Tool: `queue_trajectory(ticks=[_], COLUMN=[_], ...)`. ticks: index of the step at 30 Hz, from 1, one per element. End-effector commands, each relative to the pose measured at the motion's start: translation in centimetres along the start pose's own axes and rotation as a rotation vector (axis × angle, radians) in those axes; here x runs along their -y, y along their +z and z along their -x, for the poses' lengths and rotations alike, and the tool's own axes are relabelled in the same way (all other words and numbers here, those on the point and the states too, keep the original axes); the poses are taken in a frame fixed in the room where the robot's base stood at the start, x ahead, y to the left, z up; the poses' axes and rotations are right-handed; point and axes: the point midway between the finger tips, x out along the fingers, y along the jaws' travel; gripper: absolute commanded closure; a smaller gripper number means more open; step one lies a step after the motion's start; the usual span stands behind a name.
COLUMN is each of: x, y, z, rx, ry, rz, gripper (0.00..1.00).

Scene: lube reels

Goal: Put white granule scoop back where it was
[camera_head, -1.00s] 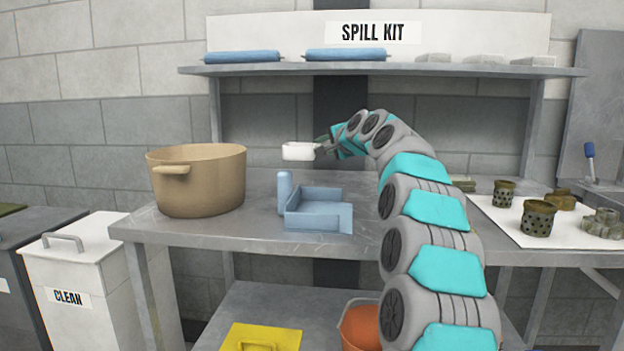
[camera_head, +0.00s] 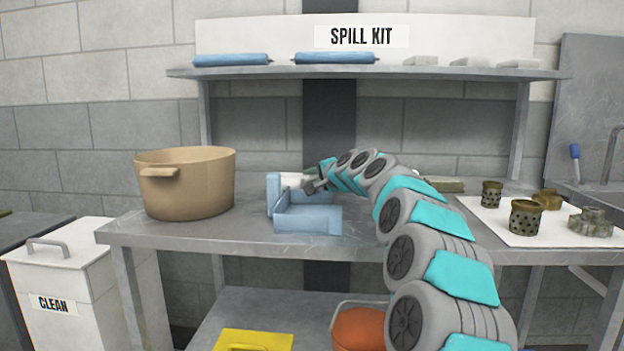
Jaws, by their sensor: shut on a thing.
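The white granule scoop (camera_head: 292,179) is partly in view just behind the low blue holder (camera_head: 308,219) on the steel bench. The holder's tall left post and its walls hide part of the scoop. My gripper (camera_head: 312,184) is shut on the scoop at its right end, low over the holder's back edge. I cannot tell whether the scoop touches the holder or the bench.
A tan pot (camera_head: 186,184) stands to the left on the bench (camera_head: 170,233). A white mat (camera_head: 500,233) with several dark metal parts lies to the right. A shelf (camera_head: 375,73) with blue rolls and pale blocks spans above. An orange bucket (camera_head: 358,330) is below.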

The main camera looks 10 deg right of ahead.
Motion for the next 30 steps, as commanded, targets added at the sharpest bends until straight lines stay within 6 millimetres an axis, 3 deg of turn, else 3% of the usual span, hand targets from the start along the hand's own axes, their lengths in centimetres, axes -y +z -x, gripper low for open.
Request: queue_trajectory(ticks=[3, 4, 7, 19, 30], x=[-0.3, -0.3, -0.2, 0.1, 0.1], y=[0.1, 0.1, 0.0, -0.1, -0.1], z=[-0.1, -0.1, -0.1, 0.5, 5.4], rx=[0.0, 0.0, 0.0, -0.001, -0.002], ry=[0.0, 0.0, 0.0, -0.001, -0.002], rz=[0.0, 0.0, 0.0, -0.001, 0.0], gripper=[1.0, 0.71, 0.59, 0.59, 0.59])
